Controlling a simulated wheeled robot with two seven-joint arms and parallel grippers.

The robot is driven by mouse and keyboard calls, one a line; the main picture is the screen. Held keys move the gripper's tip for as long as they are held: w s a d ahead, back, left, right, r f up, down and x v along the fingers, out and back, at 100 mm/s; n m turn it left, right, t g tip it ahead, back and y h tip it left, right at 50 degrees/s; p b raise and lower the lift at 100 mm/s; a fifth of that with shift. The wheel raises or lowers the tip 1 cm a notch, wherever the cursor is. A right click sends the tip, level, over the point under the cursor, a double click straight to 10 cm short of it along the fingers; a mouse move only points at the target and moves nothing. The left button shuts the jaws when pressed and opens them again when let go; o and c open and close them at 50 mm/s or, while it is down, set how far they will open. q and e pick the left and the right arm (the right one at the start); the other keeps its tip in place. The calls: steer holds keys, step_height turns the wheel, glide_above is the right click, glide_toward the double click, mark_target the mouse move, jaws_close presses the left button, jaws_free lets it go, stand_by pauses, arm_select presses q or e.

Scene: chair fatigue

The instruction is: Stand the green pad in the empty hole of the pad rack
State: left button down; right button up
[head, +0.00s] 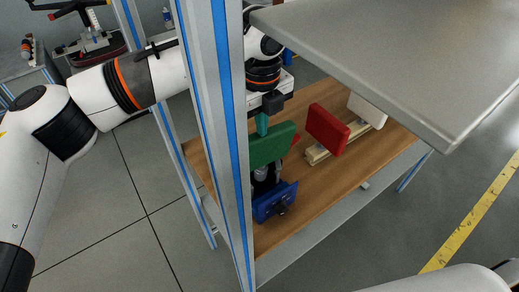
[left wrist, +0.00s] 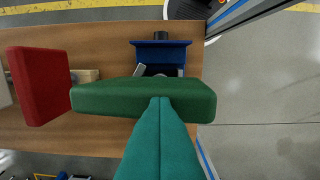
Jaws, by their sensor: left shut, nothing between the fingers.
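The green pad (head: 272,148) stands above the wooden lower shelf, behind the blue fixture in the head view. It also shows in the left wrist view (left wrist: 110,98), wide across the middle. My left gripper (head: 262,128) is shut and empty. Its teal fingertips (left wrist: 160,102) are at the pad's edge; I cannot tell whether they touch it. The beige pad rack (head: 317,155) lies to the right in the head view. A red pad (head: 326,127) and a white pad (head: 367,111) stand in it. I cannot make out its empty hole. My right gripper is out of view.
A blue fixture (head: 275,202) stands at the shelf's near end; it also shows in the left wrist view (left wrist: 160,53). A grey tabletop (head: 400,60) overhangs the shelf (head: 345,178). A grey-blue post (head: 222,130) stands in front of my left arm.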

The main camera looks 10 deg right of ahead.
arm_select(q)
steer(key=shift+w+f, duration=0.15)
steer(key=shift+f, duration=0.25)
steer(key=shift+a, duration=0.1)
steer(key=shift+r, duration=0.1)
steer(key=shift+w+r+p, duration=0.2)
steer(key=shift+r+p, duration=0.1)
steer(key=shift+r, duration=0.25)
steer(key=shift+w+r+p, duration=0.2)
steer(key=shift+r+p, duration=0.05)
steer(key=shift+r, duration=0.25)
steer(key=shift+s+r+p, duration=0.25)
steer(key=shift+r+p, duration=0.05)
steer(key=shift+r, duration=0.8)
steer(key=shift+w, duration=0.1)
steer(key=c, duration=1.7)
jaws_free()
steer(key=shift+f, duration=0.1)
